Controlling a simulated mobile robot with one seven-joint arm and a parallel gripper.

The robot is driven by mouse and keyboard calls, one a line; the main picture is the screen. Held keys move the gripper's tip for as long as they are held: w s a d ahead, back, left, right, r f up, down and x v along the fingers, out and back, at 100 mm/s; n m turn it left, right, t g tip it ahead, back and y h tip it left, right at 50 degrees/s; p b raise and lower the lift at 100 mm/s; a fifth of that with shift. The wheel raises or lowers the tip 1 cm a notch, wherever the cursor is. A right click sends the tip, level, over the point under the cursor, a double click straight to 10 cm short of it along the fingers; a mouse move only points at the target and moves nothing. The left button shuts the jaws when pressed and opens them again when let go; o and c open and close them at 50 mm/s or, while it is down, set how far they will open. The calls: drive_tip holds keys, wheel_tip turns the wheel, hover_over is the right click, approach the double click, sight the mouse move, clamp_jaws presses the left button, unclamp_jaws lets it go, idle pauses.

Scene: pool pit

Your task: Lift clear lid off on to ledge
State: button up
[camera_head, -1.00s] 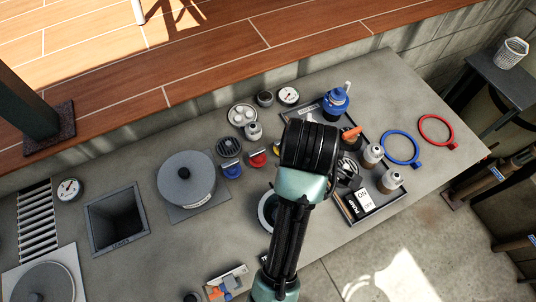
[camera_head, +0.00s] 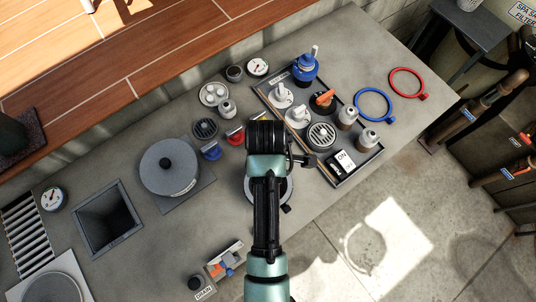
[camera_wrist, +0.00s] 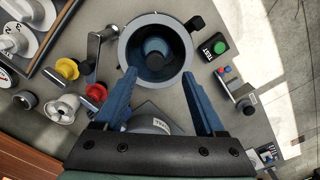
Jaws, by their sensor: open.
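A round grey-rimmed pot (camera_wrist: 125,48) stands on the counter, with a dark blue inside and a round blue knob-like disc (camera_wrist: 154,51) at its centre. A clear lid over it is hard to make out. In the head view the pot (camera_head: 285,190) is mostly hidden under my arm. My gripper (camera_wrist: 160,75) is open and empty, its two blue fingers on either side of the pot's near part in the wrist view. I cannot tell the height gap. A tiled wooden ledge (camera_head: 165,50) runs along the back left.
A grey lidded drum (camera_head: 170,165) stands on a square plate left of the pot. A black tray (camera_head: 335,165) of valves and fittings lies to the right. Red and blue knobs (camera_head: 222,145) sit behind. A lever (camera_wrist: 97,45) and TEST button box (camera_wrist: 215,48) flank the pot.

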drive_tip(key=f, duration=0.1)
drive_tip(key=f+p, duration=0.1)
drive_tip(key=f, duration=0.1)
drive_tip(key=shift+w+d+f, duration=0.15)
drive_tip(key=shift+w+f, duration=0.2)
drive_tip(key=shift+f, duration=0.65)
drive_tip(key=shift+c, duration=0.2)
clamp_jaws()
